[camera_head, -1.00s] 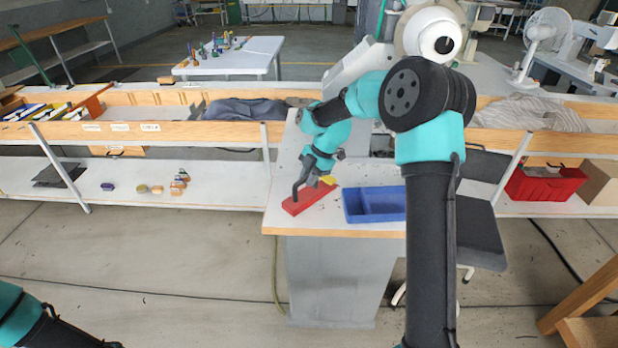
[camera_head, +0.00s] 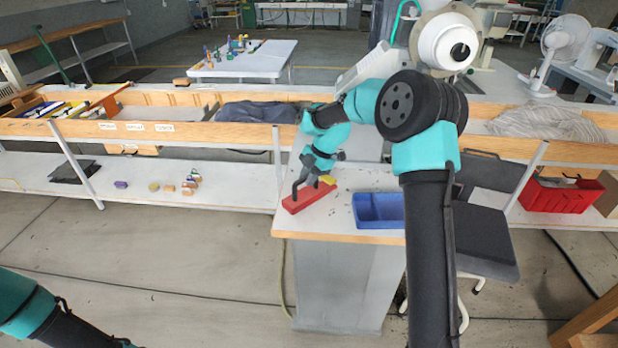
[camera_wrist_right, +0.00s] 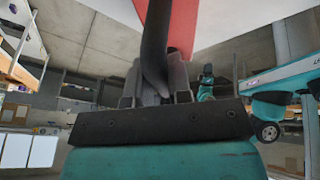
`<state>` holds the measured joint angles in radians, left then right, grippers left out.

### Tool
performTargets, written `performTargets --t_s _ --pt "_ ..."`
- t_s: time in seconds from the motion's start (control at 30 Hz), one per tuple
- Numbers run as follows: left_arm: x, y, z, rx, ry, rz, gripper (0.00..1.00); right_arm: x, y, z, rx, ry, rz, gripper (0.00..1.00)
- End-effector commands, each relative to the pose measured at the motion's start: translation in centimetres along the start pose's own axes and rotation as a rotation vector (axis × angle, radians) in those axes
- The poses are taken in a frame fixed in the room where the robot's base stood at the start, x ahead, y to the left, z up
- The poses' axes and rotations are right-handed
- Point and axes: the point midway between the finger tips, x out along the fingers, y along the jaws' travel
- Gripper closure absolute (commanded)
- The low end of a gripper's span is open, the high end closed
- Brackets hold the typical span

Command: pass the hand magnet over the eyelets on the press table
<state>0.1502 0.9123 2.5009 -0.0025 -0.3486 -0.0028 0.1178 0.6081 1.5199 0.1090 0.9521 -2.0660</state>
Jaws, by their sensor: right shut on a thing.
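The hand magnet is a red bar (camera_head: 308,196) with a dark handle, over the left part of the press table (camera_head: 325,229). My right gripper (camera_head: 303,179) is shut on the dark handle. In the right wrist view, the handle (camera_wrist_right: 154,50) rises between the fingers, with the red bar (camera_wrist_right: 187,22) beyond it. I cannot tell whether the bar touches the table. A small yellow piece shows at the bar's right end. Dark specks lie on the white top; they are too small to identify as eyelets. My left forearm enters at the lower left, its gripper out of frame.
A blue bin (camera_head: 378,211) stands on the table to the right of the magnet. A long shelf (camera_head: 225,189) runs behind to the left, with several small items. A dark chair (camera_head: 488,240) and a red crate (camera_head: 560,196) are at right.

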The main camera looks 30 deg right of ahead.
Motion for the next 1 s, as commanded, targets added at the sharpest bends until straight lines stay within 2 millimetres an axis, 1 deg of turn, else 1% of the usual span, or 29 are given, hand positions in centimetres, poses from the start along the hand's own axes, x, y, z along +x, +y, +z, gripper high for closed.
performTargets --t_s 0.17,0.8,1.0 --pt "0.0 0.0 0.0 0.000 0.000 0.000 0.57 -0.1 0.6 0.4 0.000 -0.001 0.002 1.00" --pt "0.0 0.0 0.0 0.000 0.000 0.000 0.57 -0.4 4.2 3.1 0.000 -0.001 0.003 1.00" --pt "0.0 0.0 0.0 0.000 0.000 0.000 0.57 -0.4 4.6 3.3 -0.001 -0.001 0.001 1.00"
